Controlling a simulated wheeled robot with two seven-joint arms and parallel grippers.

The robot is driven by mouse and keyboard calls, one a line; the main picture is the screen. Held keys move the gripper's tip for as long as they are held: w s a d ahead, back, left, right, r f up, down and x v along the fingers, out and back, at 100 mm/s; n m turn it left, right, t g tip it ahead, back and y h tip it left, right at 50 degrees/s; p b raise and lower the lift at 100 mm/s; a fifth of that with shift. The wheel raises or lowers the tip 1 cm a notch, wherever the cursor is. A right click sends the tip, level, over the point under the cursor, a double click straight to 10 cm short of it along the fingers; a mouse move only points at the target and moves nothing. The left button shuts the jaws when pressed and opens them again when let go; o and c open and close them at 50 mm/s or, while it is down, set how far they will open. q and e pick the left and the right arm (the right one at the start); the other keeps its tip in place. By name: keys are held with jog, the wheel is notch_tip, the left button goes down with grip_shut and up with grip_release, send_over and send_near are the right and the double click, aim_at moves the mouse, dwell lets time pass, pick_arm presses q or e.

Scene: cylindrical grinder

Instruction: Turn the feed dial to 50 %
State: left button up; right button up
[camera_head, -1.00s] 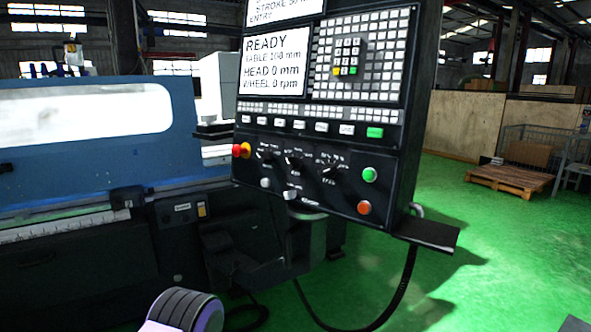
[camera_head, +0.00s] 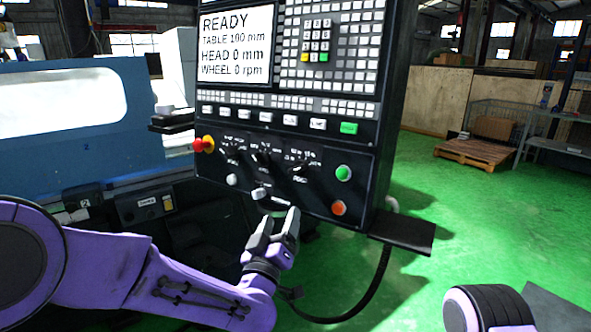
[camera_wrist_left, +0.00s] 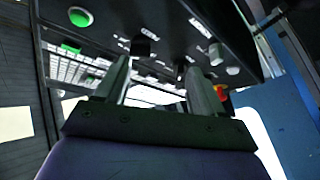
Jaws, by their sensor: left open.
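The feed dial (camera_head: 300,170) is the rightmost of three black rotary dials on the lower part of the dark control panel (camera_head: 345,150). Its pointer setting is too small to read. My left gripper (camera_head: 279,213) is open and empty just below the panel's lower edge, below and slightly left of the feed dial, apart from it. In the left wrist view, its two fingers (camera_wrist_left: 160,70) point up toward the panel underside and dark knobs, with nothing between them. I cannot tell there which knob is the feed dial. My right gripper is not in view.
A green button (camera_head: 343,173) and an orange button (camera_head: 338,208) sit right of the dial. A red emergency stop (camera_head: 198,145) is at the panel's left. A black shelf (camera_head: 403,231) juts out at lower right. A cable hangs below.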

pick_arm(q)
jog(key=t, duration=0.1)
send_near(297, 173)
jog(key=p+x, duration=0.2)
jog(key=x, duration=0.1)
jog(key=r+p+x, duration=0.1)
jog(key=x, duration=0.2)
jog(key=shift+w+d+r+p, duration=0.1)
jog(key=shift+w+r+p, duration=0.1)
jog(key=shift+p, duration=0.2)
jog(key=shift+w+d+h, duration=0.2)
jog(key=shift+w+h, duration=0.1)
jog(key=shift+w, duration=0.3)
jog(key=c, duration=1)
